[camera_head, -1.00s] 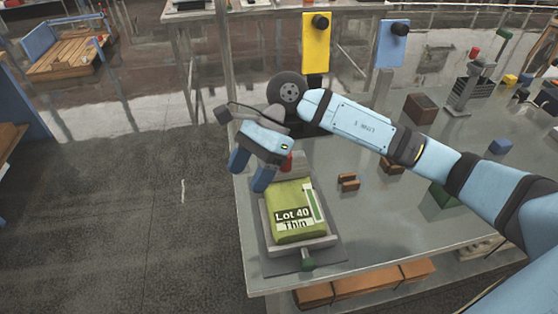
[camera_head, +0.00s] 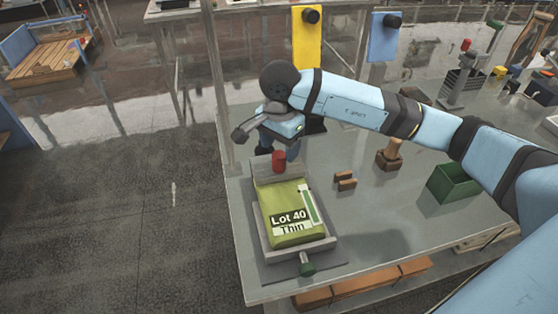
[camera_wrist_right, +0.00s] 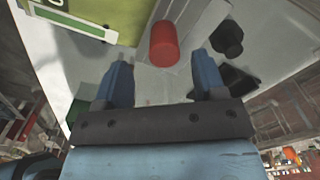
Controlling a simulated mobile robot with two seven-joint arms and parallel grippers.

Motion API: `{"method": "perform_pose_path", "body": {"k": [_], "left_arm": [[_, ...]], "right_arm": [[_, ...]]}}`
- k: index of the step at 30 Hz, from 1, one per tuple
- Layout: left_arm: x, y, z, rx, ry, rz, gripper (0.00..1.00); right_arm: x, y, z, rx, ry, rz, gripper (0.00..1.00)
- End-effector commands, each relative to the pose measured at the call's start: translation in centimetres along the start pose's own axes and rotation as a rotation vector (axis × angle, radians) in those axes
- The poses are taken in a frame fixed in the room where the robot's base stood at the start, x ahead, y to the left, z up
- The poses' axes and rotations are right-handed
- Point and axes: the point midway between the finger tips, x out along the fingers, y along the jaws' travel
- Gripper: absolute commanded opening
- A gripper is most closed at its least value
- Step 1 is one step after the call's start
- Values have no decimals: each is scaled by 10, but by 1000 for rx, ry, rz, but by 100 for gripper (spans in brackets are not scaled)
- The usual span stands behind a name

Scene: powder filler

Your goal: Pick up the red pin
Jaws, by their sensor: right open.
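The red pin (camera_head: 278,161) is a short red cylinder at the back edge of the grey tray (camera_head: 327,243), behind the green bag labelled Lot 40 Thin (camera_head: 292,205). My right gripper (camera_head: 277,150) is just behind the pin in the head view, fingers pointing down. In the right wrist view the red pin (camera_wrist_right: 163,44) is ahead of and between the two blue fingertips of my right gripper (camera_wrist_right: 160,65). The fingers are apart and empty, and do not appear to touch the pin. My left gripper is not in view.
A green-knobbed handle (camera_head: 307,265) sticks out of the tray's front. Small brown blocks (camera_head: 345,181), a wooden-handled stamp (camera_head: 390,155) and a green bin (camera_head: 453,182) stand to the right. Yellow (camera_head: 307,38) and blue (camera_head: 384,37) panels stand at the back.

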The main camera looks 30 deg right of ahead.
Motion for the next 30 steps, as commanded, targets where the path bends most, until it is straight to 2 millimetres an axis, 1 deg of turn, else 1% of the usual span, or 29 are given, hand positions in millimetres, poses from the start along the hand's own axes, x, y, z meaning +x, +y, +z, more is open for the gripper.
{"method": "perform_pose_path", "body": {"k": [2,5,9,12,15,20,21,23,24,26,27,28,29,30], "left_arm": [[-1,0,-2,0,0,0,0],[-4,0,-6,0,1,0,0],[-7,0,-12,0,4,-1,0],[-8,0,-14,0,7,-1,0],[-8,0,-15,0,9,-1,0],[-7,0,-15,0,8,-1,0],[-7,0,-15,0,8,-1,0],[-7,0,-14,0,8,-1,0],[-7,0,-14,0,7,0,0],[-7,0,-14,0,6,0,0],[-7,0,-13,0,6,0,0],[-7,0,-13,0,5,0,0],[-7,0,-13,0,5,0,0],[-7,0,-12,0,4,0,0]], "right_arm": [[5,0,0,0,-1,2,64],[18,-2,-1,1,-2,4,64],[40,-4,-1,1,-2,4,64],[49,-4,-2,0,-1,2,64],[53,-4,-1,0,-1,1,64],[53,-4,-2,0,-1,0,64],[53,-4,-2,0,-1,0,60],[53,-4,-2,0,-1,0,46],[53,-4,-2,0,-1,0,37],[53,-4,-2,0,-1,0,23],[53,-4,-2,0,-1,0,14],[53,-4,-2,0,-1,0,10],[53,-4,-2,0,-1,0,10],[53,-4,-2,0,-1,0,7]]}}
